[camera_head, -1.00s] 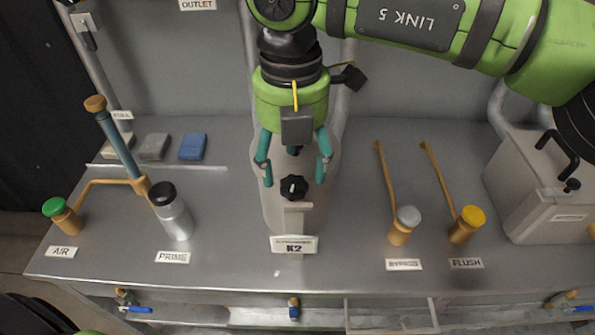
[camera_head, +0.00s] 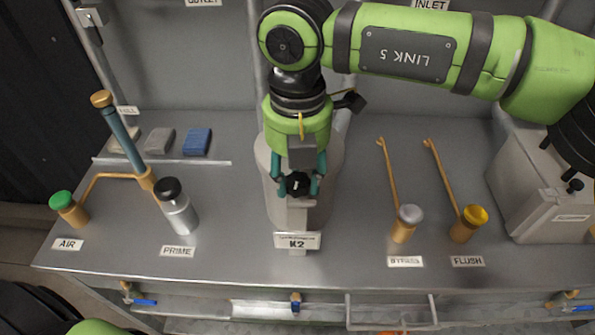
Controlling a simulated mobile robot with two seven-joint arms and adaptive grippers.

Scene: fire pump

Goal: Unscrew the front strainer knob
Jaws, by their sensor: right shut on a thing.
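The front strainer knob (camera_head: 297,184) is a small black lobed knob with a white mark. It sits at the front of the grey strainer body (camera_head: 324,206), above the K2 label (camera_head: 297,241). My right gripper (camera_head: 298,186) comes down from above with its teal fingers shut on the knob, one on each side. The gripper's palm and wrist hide the back of the strainer. My left gripper is not in view; only a green bit of my own body shows at the bottom left.
The prime cylinder (camera_head: 178,208) and green-capped air valve (camera_head: 69,209) stand left. The grey bypass valve (camera_head: 405,223) and yellow flush valve (camera_head: 469,223) stand right, with long thin handles behind them. A grey box (camera_head: 540,195) is at far right. The bench front is mostly clear.

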